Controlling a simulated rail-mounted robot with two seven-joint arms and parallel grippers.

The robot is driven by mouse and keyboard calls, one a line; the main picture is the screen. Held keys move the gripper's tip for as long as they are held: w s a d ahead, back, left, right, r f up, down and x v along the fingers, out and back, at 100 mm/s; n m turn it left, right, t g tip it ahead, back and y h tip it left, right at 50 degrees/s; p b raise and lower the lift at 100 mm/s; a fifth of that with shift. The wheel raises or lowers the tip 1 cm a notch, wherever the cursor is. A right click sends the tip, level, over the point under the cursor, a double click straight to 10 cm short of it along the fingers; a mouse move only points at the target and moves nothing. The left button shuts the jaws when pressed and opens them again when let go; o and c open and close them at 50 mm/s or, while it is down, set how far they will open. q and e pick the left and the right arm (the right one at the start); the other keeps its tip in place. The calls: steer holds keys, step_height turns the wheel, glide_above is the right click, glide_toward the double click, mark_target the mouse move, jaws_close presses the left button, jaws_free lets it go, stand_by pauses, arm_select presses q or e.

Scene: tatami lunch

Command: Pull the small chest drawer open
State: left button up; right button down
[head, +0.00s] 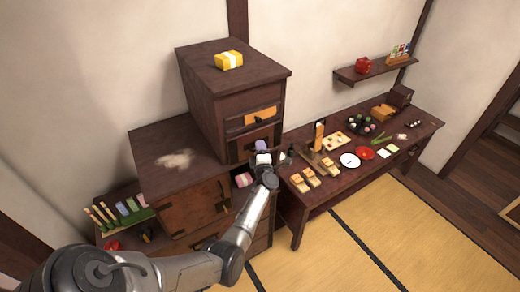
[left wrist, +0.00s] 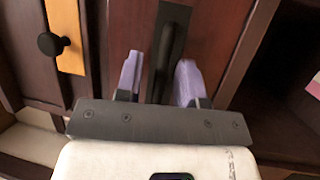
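The small dark wooden chest (head: 232,85) stands on a larger cabinet. Its upper drawer has a yellow front panel (head: 260,116) with a black knob, which also shows at the left of the left wrist view (left wrist: 50,43). The front below has a dark upright handle (left wrist: 168,50) on a dark plate. My left gripper (head: 262,148) is at this lower front. In the left wrist view its two purple fingers (left wrist: 158,80) stand apart, one on each side of the handle. Whether they touch it is unclear. The drawers look shut. My right gripper is not in view.
A yellow box with a white band (head: 229,60) lies on the chest. The cabinet top (head: 160,140) beside it has a pale smear. A low table (head: 345,180) with food and dishes stands close on the right. The tatami floor (head: 400,240) in front is clear.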

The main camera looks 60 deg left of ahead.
arm_select(q)
jaws_close()
stand_by(0.6)
